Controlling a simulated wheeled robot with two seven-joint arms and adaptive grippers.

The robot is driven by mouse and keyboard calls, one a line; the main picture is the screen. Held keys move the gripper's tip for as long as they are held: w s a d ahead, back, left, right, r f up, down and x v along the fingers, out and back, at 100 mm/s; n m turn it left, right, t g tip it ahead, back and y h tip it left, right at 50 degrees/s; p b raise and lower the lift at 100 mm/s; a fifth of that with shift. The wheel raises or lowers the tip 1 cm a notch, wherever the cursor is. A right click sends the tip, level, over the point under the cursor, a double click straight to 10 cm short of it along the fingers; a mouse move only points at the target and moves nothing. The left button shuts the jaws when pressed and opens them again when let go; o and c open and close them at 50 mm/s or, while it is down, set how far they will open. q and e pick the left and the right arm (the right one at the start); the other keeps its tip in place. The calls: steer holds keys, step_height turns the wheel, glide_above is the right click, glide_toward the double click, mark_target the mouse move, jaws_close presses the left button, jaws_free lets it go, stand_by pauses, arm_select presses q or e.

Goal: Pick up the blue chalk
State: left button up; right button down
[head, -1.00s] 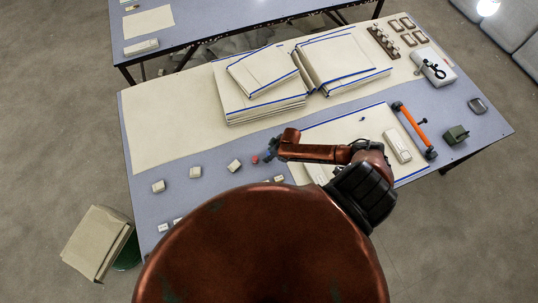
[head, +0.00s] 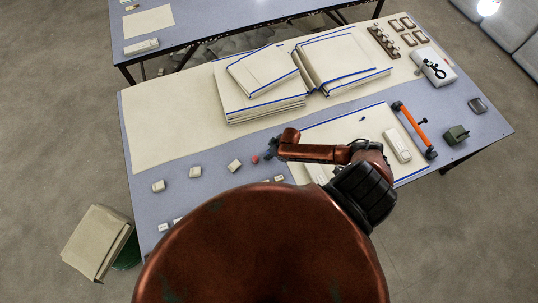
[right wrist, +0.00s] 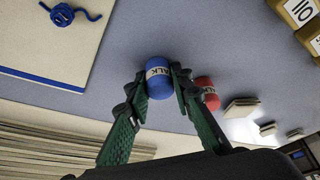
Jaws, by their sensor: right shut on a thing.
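The blue chalk (right wrist: 159,84) is a short cylinder with a white label, seen in the right wrist view. My right gripper (right wrist: 158,72) has green fingers, one on each side of the chalk, and is shut on it. In the head view my right gripper (head: 271,151) is at the blue-grey table's near part, and the chalk is too small and covered to make out. A red chalk (right wrist: 209,96) is close beside the right finger; it also shows in the head view (head: 254,159). My left gripper is not in view.
Several small pale blocks, one here (head: 235,165), lie along the table's near side. Folded cream cloths (head: 262,70) are stacked behind.

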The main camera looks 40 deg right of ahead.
steer(key=shift+r, duration=0.1)
steer(key=shift+r, duration=0.5)
steer(key=s+a+r+b, duration=0.1)
steer(key=s+a+r, duration=0.5)
steer(key=s+r, duration=0.6)
steer(key=shift+s+b, duration=0.3)
steer(key=shift+s, duration=0.05)
steer(key=c, duration=2.3)
jaws_free()
steer(key=c, duration=0.4)
steer(key=shift+w, duration=0.1)
steer(key=shift+c, duration=0.2)
